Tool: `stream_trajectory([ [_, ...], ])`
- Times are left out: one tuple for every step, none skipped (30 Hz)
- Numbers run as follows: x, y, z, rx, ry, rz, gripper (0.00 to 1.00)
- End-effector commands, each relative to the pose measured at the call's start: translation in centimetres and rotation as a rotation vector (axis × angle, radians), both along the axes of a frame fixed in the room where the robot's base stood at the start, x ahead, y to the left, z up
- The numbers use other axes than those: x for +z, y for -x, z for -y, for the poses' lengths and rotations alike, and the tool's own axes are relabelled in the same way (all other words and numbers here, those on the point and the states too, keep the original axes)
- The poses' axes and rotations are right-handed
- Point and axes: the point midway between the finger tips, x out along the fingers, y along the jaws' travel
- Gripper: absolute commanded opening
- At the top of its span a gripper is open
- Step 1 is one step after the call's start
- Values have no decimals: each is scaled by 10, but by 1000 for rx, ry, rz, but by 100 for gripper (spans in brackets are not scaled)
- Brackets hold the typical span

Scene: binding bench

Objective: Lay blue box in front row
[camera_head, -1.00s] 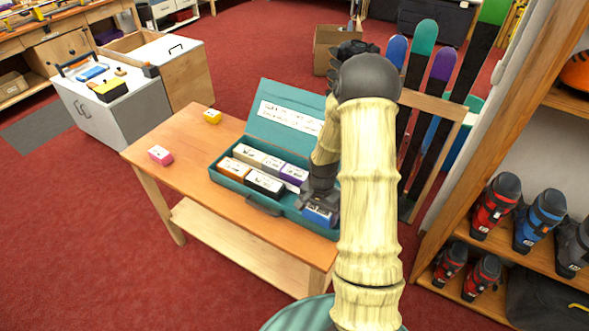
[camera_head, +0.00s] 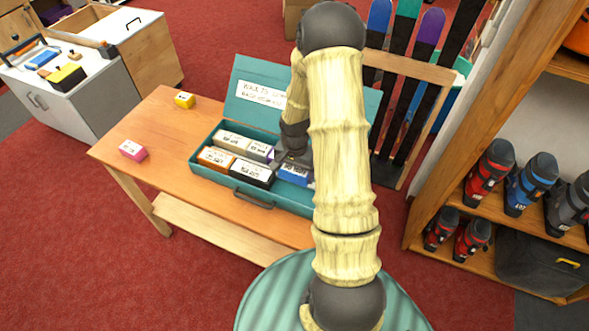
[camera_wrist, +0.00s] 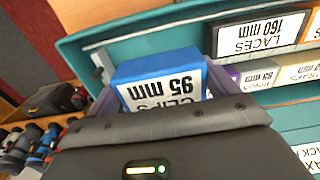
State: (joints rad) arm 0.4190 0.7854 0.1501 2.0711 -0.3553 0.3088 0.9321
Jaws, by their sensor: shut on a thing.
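The blue box (camera_head: 293,174), with a white label reading 95 mm, is between the fingers of my gripper (camera_head: 294,163). It is at the front right of the open teal case (camera_head: 225,182), to the right of the black box (camera_head: 252,173). In the wrist view the blue box (camera_wrist: 160,72) sits between the two fingers of my gripper (camera_wrist: 162,82), and the black laces box (camera_wrist: 258,38) is beside it with a gap. My arm hides the right end of the case. I cannot tell whether the blue box touches the case floor.
An orange-brown box (camera_head: 215,158) lies left of the black one; grey boxes (camera_head: 233,141) lie behind. The case's raised lid (camera_head: 245,92) stands at the back. A pink box (camera_head: 132,150) and a yellow box (camera_head: 185,100) lie on the wooden table (camera_head: 150,125).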

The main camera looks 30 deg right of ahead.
Motion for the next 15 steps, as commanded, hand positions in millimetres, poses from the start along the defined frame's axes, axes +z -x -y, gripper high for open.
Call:
stream_trajectory([
  [-2,0,0,0,0,0,60],
  [-3,0,0,0,0,0,60],
  [-5,0,0,0,0,0,60],
  [-8,0,0,0,0,0,60],
  [-10,0,0,-1,0,0,60],
  [-14,0,0,-1,0,0,60],
  [-17,0,0,0,0,0,60],
  [-20,0,0,1,0,0,60],
  [-25,0,0,2,0,0,60],
  [-28,0,-1,2,0,0,60],
  [-32,0,-1,1,0,0,60],
  [-36,0,0,0,-1,-1,60],
  [-40,0,0,-1,-1,-1,60],
  [-43,0,1,-2,0,0,60],
  [-48,1,2,-4,0,-1,60],
])
